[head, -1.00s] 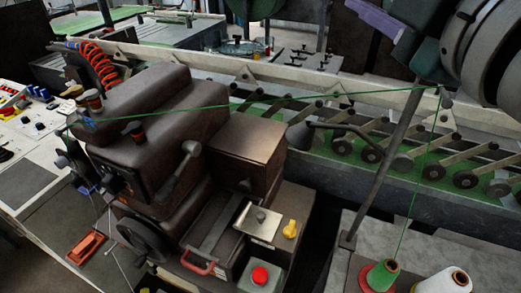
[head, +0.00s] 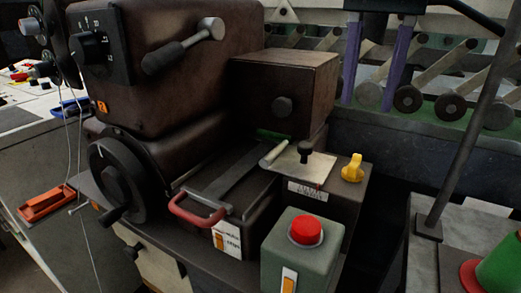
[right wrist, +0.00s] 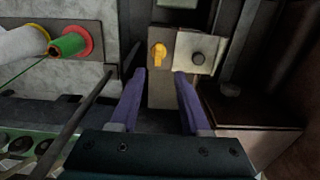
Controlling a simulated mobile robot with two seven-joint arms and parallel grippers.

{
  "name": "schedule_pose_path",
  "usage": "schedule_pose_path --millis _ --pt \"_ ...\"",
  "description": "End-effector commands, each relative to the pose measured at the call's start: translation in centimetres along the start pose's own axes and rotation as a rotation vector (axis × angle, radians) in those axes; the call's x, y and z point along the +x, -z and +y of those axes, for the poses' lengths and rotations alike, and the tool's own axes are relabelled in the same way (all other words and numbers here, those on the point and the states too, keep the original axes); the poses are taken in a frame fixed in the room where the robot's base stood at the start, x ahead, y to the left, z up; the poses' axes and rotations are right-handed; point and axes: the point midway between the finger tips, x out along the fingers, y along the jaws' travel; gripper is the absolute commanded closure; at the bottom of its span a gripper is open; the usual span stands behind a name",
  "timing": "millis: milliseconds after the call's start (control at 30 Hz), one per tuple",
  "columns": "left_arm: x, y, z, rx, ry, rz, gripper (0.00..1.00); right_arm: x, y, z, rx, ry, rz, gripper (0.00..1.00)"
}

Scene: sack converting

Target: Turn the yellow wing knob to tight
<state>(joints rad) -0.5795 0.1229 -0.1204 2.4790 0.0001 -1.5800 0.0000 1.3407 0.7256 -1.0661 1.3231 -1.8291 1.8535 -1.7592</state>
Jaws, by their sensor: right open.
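The yellow wing knob (head: 352,168) stands on the small brown housing at the machine's right end, beside a metal plate (head: 305,168) with a black knob. Its wing looks roughly upright in the head view. The knob also shows in the right wrist view (right wrist: 158,55), ahead of and between the fingertips. My right gripper (head: 368,104) is open and empty, with purple fingers pointing down, above the knob in the picture and apart from it. Its fingers also show in the right wrist view (right wrist: 160,72). The tight mark is not readable. My left gripper is not in view.
A green-grey box with a red button (head: 306,230) stands in front of the knob. A red handle (head: 197,213) and a brown block (head: 285,85) are to the left. A metal post (head: 460,140) and a green thread cone (head: 500,268) stand at right.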

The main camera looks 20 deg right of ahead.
Motion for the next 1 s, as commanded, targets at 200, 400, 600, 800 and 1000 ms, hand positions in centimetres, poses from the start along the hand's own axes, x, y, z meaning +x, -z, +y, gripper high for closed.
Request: schedule_pose_path --millis 200,400,600,800,1000 --pt "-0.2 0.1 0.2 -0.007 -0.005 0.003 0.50 2.6 0.1 0.4 -0.002 -0.015 0.002 0.54" --pt "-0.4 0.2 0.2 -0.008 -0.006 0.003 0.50 6.5 0.0 0.3 -0.001 -0.014 0.000 0.54" --pt "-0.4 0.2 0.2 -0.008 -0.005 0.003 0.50 9.0 0.1 0.3 -0.003 -0.011 0.002 0.54" --pt "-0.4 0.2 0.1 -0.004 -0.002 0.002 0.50 9.7 0.1 0.2 -0.002 -0.008 0.003 0.54" --pt "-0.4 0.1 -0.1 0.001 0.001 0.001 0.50 9.7 0.1 0.2 -0.002 -0.008 0.003 0.58"
